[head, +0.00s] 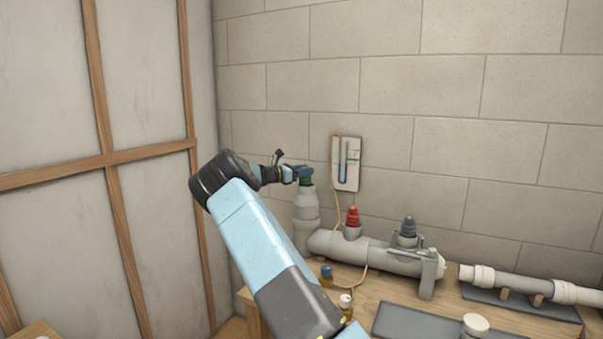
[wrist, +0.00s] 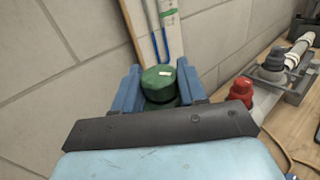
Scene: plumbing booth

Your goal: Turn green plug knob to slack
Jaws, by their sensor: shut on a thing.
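The green plug knob (wrist: 158,80) shows between the two blue fingers of my gripper (wrist: 158,88) in the wrist view. A small pale mark is on its top. My gripper is shut on the knob. In the head view my gripper (head: 304,172) is at the top of the upright grey pipe, and a little of the green plug (head: 306,182) shows under the fingers. The lower part of the plug is hidden by my gripper in the wrist view.
A red plug (head: 353,215) and a dark grey plug (head: 408,226) stand on the horizontal grey pipe (head: 375,254) to the right. A gauge board (head: 346,163) with a blue-filled tube hangs on the wall close behind. A thin hose (head: 337,212) runs down from it to the bench.

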